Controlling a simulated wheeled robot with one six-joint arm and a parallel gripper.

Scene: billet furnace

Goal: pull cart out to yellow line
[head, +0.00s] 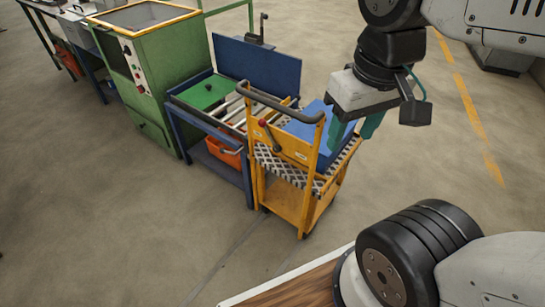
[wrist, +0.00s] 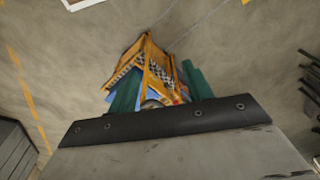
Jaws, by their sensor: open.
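The orange-yellow cart (head: 290,205) stands against the end of the blue roller bench in the head view. It has a dark curved push handle (head: 268,98), a red-knobbed lever (head: 263,123), a checkered upper deck and a blue panel. My gripper (head: 355,128), with green fingers, is open and empty in front of the cart's right side in the picture, apparently above it. In the wrist view the cart (wrist: 148,62) shows beyond and between the spread fingers (wrist: 158,95). The gripper's body hides its near part. A worn yellow line (head: 468,105) runs along the floor at the right.
The blue bench (head: 248,178) with rollers and an orange bin (head: 225,152) adjoins the cart. A green machine (head: 150,70) stands behind to the left. Floor between the cart and the yellow line is clear. A wood-topped surface (head: 300,285) lies at the bottom.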

